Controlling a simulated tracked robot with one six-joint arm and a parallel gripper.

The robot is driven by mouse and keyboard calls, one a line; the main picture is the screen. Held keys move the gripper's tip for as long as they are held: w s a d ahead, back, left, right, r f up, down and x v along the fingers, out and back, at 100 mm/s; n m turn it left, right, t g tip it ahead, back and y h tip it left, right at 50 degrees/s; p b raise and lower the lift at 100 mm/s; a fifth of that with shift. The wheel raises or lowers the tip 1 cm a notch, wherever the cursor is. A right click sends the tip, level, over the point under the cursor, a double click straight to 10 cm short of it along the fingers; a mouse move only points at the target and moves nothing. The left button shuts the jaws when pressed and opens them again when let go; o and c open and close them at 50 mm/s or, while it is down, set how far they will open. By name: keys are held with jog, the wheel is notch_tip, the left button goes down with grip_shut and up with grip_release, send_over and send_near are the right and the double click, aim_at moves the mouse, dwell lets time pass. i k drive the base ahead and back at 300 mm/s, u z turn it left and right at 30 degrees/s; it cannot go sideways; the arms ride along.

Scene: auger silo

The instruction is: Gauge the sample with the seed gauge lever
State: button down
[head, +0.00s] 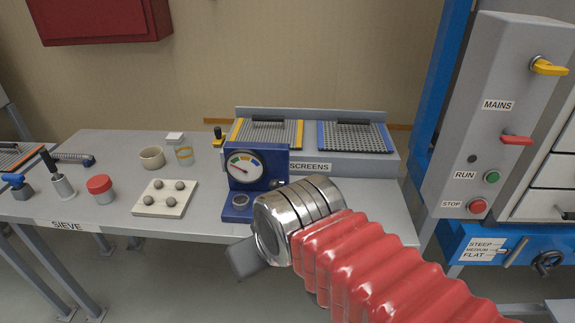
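The seed gauge (256,183) is a blue block with a round white dial, standing on the grey bench. A dark round part (277,184) sits at the gauge's right edge. My gripper (243,260) shows as a grey end in front of the bench, below the gauge; its fingers are not distinct.
My red-sleeved arm covers the bench's front right. Left of the gauge are a plate with several round knobs (164,197), a red-lidded jar (101,189), a beige cup (152,157) and a banded bottle (183,150). Screens (267,132) lie behind; a control cabinet (487,120) stands right.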

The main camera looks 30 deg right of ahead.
aim_at(274, 184)
jog(key=u, duration=0.05)
jog(key=i, duration=1)
jog(key=z, duration=0.05)
